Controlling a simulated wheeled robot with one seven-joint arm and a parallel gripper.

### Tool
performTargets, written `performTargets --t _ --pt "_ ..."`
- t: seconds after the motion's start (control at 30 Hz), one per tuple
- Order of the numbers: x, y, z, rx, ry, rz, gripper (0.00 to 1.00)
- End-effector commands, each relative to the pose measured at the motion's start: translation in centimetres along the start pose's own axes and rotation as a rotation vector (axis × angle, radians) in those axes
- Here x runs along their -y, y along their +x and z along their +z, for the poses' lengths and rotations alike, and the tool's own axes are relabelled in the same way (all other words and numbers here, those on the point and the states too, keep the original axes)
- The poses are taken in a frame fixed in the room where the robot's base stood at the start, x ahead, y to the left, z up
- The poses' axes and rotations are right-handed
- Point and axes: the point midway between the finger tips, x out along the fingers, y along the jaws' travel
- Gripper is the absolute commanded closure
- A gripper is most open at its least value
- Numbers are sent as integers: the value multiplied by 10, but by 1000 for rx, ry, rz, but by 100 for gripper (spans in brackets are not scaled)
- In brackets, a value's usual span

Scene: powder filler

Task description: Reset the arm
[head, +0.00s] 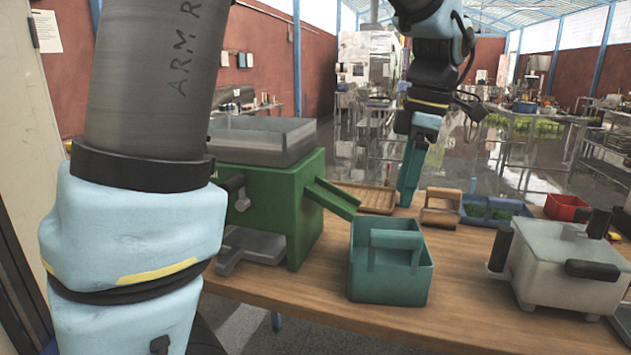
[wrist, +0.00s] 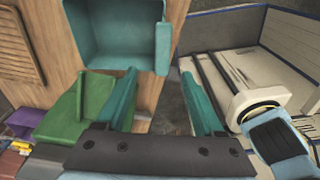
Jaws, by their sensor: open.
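My gripper (head: 408,192) has teal fingers and points down over the table, behind the teal bin in the head view. In the wrist view my gripper (wrist: 162,85) has its two fingers spread wide with nothing between them. My arm is raised and bent, with its upper part at the left of the head view. The teal bin (head: 388,284) with a handle stands on the table; it also shows in the wrist view (wrist: 115,60), just beyond the left finger. The bin and the fingers look apart, but the exact gap is hard to tell.
The green powder filler (head: 275,205) with a grey hopper (head: 262,140) and a chute stands left of the bin. A white lidded pot (head: 565,270) with dark handles stands right. A wooden tray (head: 365,198), a wooden holder (head: 440,207), blue bins (head: 492,208) and a red bin (head: 566,206) line the back.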

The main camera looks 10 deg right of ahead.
Motion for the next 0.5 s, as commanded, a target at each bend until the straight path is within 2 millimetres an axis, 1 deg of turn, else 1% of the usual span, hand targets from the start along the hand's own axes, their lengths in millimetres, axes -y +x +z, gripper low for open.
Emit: performTargets --t 0.03,0.07,0.27,0.3,0.37,0.5 --pt "-3 8 -12 6 34 -4 30" --pt "-5 14 -19 13 69 -4 30" --pt "-13 64 -82 64 380 19 30" --pt "-13 74 -96 72 447 29 30" --pt "-11 89 -115 82 545 45 30" --pt "1 121 -158 89 773 90 30"
